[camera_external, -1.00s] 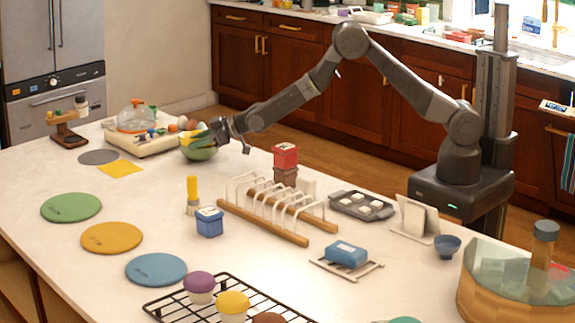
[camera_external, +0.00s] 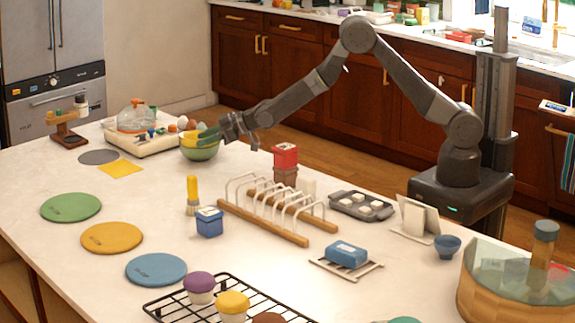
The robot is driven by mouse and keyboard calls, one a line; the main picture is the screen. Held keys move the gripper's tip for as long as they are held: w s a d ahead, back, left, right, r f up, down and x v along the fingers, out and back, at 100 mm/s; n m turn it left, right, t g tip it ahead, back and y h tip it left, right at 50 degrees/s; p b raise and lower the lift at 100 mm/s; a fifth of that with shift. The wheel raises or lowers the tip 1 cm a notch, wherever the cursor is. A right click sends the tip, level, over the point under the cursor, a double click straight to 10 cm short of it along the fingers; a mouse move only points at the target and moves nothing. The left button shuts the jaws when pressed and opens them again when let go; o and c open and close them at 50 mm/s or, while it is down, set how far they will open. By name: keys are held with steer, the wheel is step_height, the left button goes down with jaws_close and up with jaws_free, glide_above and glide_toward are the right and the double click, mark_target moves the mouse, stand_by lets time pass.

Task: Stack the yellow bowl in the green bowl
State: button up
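The yellow bowl (camera_external: 198,140) sits inside the green bowl (camera_external: 201,154) at the far left part of the counter, its yellow rim and side showing above the green one. Both look about upright. My gripper (camera_external: 228,131) is just to the right of the two bowls, at about rim height. Its fingers look spread, with nothing seen between them. A small gap seems to lie between the fingers and the bowls, though the view is too small to be sure.
A cream tray (camera_external: 155,145) with a glass dome and small items stands just left of the bowls. A wooden toast rack (camera_external: 265,222), a red box (camera_external: 285,155) and a yellow-handled brush (camera_external: 192,192) stand nearer. The counter in front of the bowls is clear.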

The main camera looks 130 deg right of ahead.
steer(key=b+v, duration=0.2)
steer(key=v, duration=0.9)
steer(key=shift+b, duration=0.4)
steer(key=shift+c, duration=0.9)
steer(key=s+a+m+b, duration=0.1)
steer(key=b, duration=0.3)
steer(key=shift+a+m+t+h, duration=0.15)
steer(key=shift+m+t+h, duration=0.15)
steer(key=shift+t+h, duration=0.1)
steer(key=shift+w, duration=0.1)
steer(key=p+x, duration=0.3)
steer(key=x, duration=1.1)
steer(key=shift+f+p, duration=0.15)
steer(key=shift+p, duration=0.25)
